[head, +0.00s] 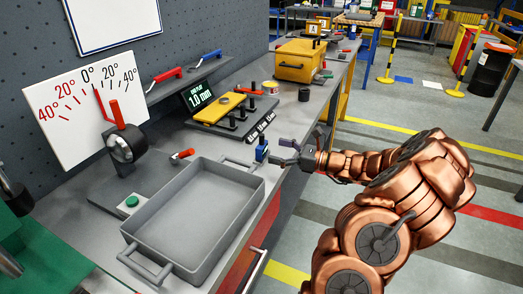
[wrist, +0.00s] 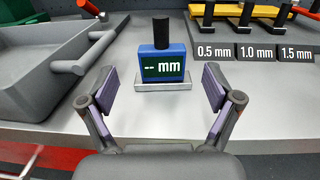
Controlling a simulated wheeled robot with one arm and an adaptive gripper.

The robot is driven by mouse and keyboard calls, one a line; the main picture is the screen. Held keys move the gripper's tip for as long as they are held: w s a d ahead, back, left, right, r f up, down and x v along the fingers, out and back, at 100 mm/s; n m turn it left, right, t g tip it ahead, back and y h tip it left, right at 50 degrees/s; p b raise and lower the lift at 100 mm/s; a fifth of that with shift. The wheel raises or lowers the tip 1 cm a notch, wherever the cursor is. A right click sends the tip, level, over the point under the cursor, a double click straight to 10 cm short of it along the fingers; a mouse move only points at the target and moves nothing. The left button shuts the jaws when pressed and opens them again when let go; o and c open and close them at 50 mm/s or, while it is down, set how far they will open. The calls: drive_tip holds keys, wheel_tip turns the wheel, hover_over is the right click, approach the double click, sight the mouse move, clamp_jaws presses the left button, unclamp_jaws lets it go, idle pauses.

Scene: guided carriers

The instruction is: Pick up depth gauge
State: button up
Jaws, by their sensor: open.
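The depth gauge (wrist: 162,66) is a small blue block with a dark display reading "-- mm", a black upright knob on top and a pale metal bar as its base. It stands upright on the grey bench near the front edge. It also shows in the head view (head: 262,150), just right of the grey tray. My gripper (wrist: 163,88) is open and empty, with one purple-padded finger on each side of the gauge's near face. The fingers appear apart from it. In the head view my gripper (head: 282,152) reaches in from the right at bench height.
A grey tray (head: 190,212) with handles stands left of the gauge. Behind is a rack of black-knobbed pieces (head: 237,118) labelled 0.5, 1.0 and 1.5 mm, beside a display (head: 199,96). A yellow toolbox (head: 300,62) sits farther back. The bench is clear around the gauge.

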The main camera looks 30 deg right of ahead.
sight(265, 148)
drive_tip(key=shift+f+x, duration=0.2)
drive_tip(key=shift+x, duration=2)
drive_tip(key=c, duration=1.4)
drive_tip(key=shift+r, duration=0.1)
